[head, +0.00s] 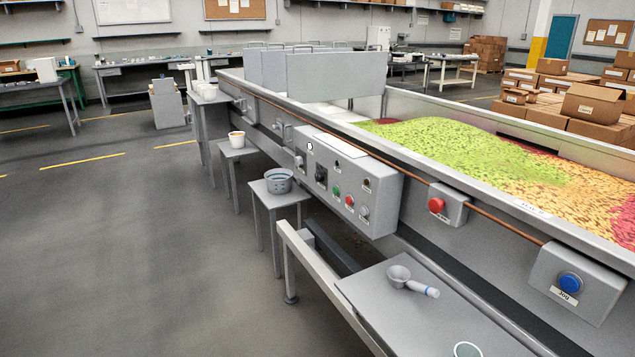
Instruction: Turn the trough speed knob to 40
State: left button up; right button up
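A grey control box (384,208) is mounted on the near side of the long metal trough (461,169). At its left end are a grey knob (300,162) and a black switch-like part (321,173), with a small white dial (310,146) above. The lettering and scale are too small to read, so I cannot tell which is the trough speed knob or where it points. A green button (336,191), a red button (349,200) and a grey round control (364,211) sit to the right. Neither of my grippers is in view.
A red button box (451,205) and a blue button box (578,284) sit further right along the trough. A grey shelf (400,325) with a scoop (400,278) juts out below. Stands with a bucket (279,181) and tub (237,140) line the left; the floor beyond is clear.

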aim_at(319, 177)
jog(key=i+j+z, duration=0.15)
jog(key=z, duration=0.3)
jog(key=i+j+z, duration=0.2)
jog(key=z, duration=0.2)
jog(key=i+j+z, duration=0.1)
jog(key=z, duration=0.35)
jog(key=i+j+z, duration=0.2)
jog(key=j, duration=0.3)
jog(key=j+z, duration=0.15)
jog(key=j, duration=0.35)
jog(key=i+j+z, duration=0.2)
jog(key=j, duration=1.05)
jog(key=i+j, duration=0.15)
jog(key=j, duration=0.55)
